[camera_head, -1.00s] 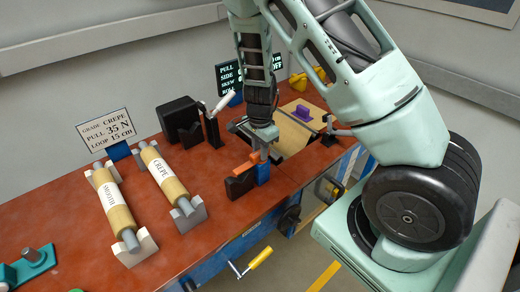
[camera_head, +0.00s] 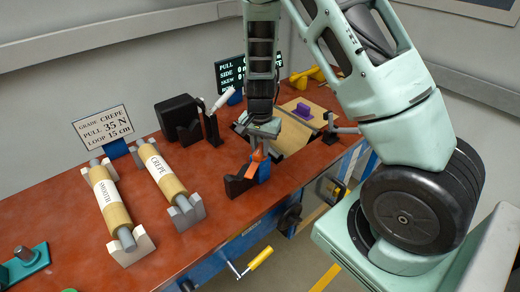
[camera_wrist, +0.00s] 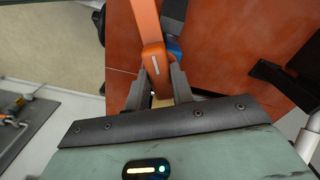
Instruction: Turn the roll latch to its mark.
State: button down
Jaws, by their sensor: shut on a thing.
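The roll latch has an orange lever (camera_head: 257,156) on a blue post (camera_head: 263,172), beside a black L-shaped block (camera_head: 239,185) near the table's front edge. My gripper (camera_head: 262,147) is above the latch, pointing down. In the wrist view the orange lever (camera_wrist: 148,30) comes down from the top edge, and its near end sits between my gripper's fingers (camera_wrist: 160,78). The fingers are shut on it. A small pale line shows on the lever's near end. The blue post (camera_wrist: 173,45) is partly hidden behind the lever. I cannot make out the target mark.
Two paper rolls, labelled SMOOTH (camera_head: 108,205) and CREPE (camera_head: 160,170), rest in cradles to the left. A black device (camera_head: 178,118) with a white-handled crank (camera_head: 222,101) stands behind the latch. A yellow-handled crank (camera_head: 260,259) sticks out in front.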

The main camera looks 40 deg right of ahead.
aim_at(260, 149)
jog(key=n+b, duration=0.2)
jog(key=n, duration=0.4)
jog(key=n+b, duration=0.2)
jog(key=n, duration=0.4)
dwell(0.7)
jog(key=c, duration=1.2)
grip_release()
jog(key=shift+r, duration=0.1)
notch_tip(260, 149, up, 17)
jog(key=b, duration=0.2)
jog(key=shift+r+b, duration=0.15)
jog(key=shift+b, duration=0.15)
jog(key=shift+a, duration=0.1)
